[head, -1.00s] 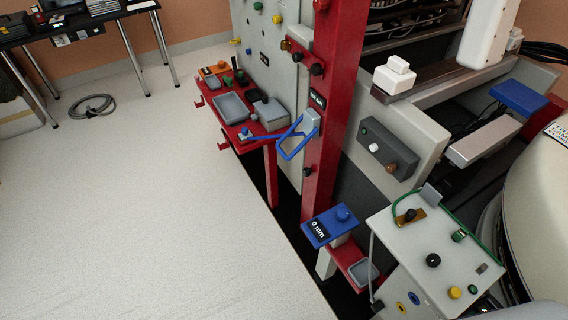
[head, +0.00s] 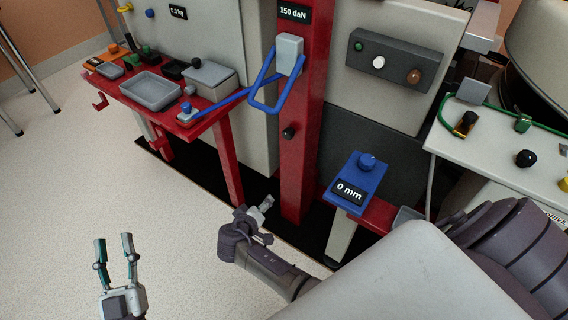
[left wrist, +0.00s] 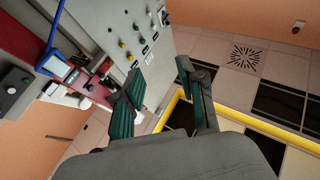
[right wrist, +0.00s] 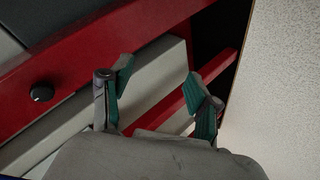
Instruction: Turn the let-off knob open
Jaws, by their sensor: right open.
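A black knob (head: 289,132) sits on the front of the red post (head: 293,185), below a grey box with a blue loop handle (head: 270,100). I cannot read a label marking it as the let-off knob. A black knob (right wrist: 41,93) on a red surface also shows in the right wrist view. My right gripper (head: 263,212) is low in front of the post, below and left of the knob and apart from it; its fingers are open and empty in the right wrist view (right wrist: 155,80). My left gripper (head: 116,250) is open and empty over the floor at lower left.
A red shelf (head: 210,122) with grey trays stands left of the post. A display (head: 294,13) on the post reads 150 daN.

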